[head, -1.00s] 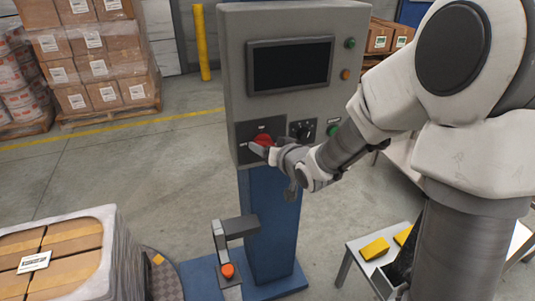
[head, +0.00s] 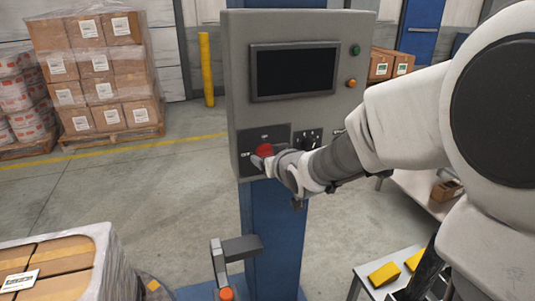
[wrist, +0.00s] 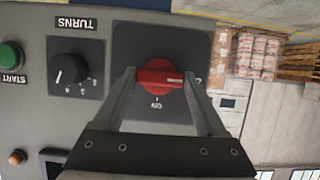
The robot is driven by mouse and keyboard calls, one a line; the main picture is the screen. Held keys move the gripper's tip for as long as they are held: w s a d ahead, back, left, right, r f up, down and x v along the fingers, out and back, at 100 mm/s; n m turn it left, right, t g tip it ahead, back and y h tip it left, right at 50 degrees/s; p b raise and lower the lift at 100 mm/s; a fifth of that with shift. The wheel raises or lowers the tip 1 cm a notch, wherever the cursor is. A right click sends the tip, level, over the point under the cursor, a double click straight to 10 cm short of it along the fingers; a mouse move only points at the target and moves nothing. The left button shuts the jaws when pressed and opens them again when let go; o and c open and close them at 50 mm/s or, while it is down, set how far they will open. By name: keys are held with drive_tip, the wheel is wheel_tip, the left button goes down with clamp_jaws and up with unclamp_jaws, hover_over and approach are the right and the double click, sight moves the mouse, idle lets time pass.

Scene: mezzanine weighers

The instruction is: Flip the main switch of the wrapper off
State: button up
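The main switch is a red rotary knob (wrist: 160,78) on a dark square plate on the wrapper's grey control box (head: 300,108). In the wrist view, which is upside down, its white mark points right, toward a partly hidden label. An ON label sits below the knob. In the head view an OFF label (head: 247,155) is left of the knob, so the mark points to the OFF side. My gripper (wrist: 160,85) has its fingers apart, one on each side of the knob. Whether they touch it is unclear. In the head view my gripper partly covers the knob.
A black TURNS dial (wrist: 70,70) and a green START button (wrist: 10,55) sit beside the switch. A wrapped pallet load (head: 60,265) stands front left. A small table with yellow blocks (head: 384,273) stands at the lower right. Open floor lies behind the wrapper.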

drive_tip(key=o, duration=0.4)
drive_tip(key=shift+c, duration=0.2)
drive_tip(key=v, duration=1.7)
drive_tip(key=shift+r+p, duration=0.2)
drive_tip(key=shift+p, duration=0.1)
drive_tip(key=shift+s, duration=0.1)
